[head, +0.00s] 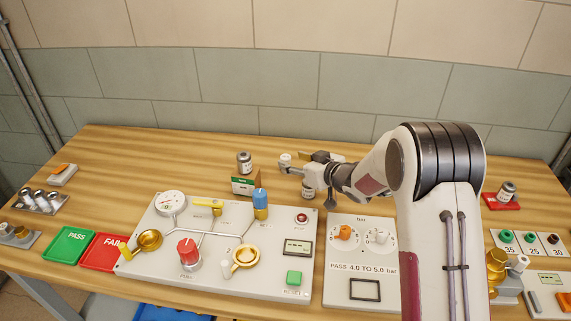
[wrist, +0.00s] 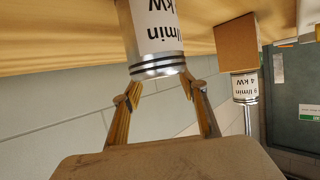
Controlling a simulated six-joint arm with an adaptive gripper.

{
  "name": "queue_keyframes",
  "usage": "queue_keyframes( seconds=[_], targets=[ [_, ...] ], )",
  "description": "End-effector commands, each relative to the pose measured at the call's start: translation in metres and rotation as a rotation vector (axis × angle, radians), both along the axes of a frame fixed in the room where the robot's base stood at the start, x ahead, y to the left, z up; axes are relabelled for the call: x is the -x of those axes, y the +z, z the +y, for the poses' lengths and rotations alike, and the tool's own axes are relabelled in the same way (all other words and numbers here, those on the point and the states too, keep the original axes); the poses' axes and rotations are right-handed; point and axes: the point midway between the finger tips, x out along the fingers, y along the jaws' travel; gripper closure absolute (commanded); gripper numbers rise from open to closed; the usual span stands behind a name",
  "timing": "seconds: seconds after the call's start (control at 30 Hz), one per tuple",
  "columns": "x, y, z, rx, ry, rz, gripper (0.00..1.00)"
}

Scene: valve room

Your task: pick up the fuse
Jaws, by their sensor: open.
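A cylinder (wrist: 155,38) with a metal end cap and a white label reading "l/min" and "4 kW" is close in front of my gripper in the wrist view; I take it for the fuse. My gripper (wrist: 160,92) is open, its two fingers on either side of the cylinder's capped end, and no grip shows. Whether a finger touches it I cannot tell. In the head view the cylinder (head: 308,188) stands on the table behind the panel, partly hidden by my arm. A similar cylinder (head: 244,163) stands on a small box (head: 243,186) to the left.
A valve panel (head: 215,262) with knobs and gauges lies in front. A second panel (head: 352,262) reads "PASS 4.0 TO 5.0 bar". Green PASS (head: 67,247) and red FAIL (head: 101,253) trays are at left. Another cylinder (head: 507,191) stands on a red pad at right.

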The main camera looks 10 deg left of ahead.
Motion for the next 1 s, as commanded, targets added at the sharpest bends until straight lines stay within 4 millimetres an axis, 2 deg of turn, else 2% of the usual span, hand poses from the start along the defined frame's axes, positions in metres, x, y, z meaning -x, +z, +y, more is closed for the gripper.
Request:
queue_keyframes(
  seconds=[0.53, 1.0],
  targets=[
    [-0.005, -0.003, 0.004, 0.000, 0.000, -0.001, 0.57],
    [-0.031, -0.020, 0.028, 0.000, 0.001, -0.001, 0.57]
  ],
)
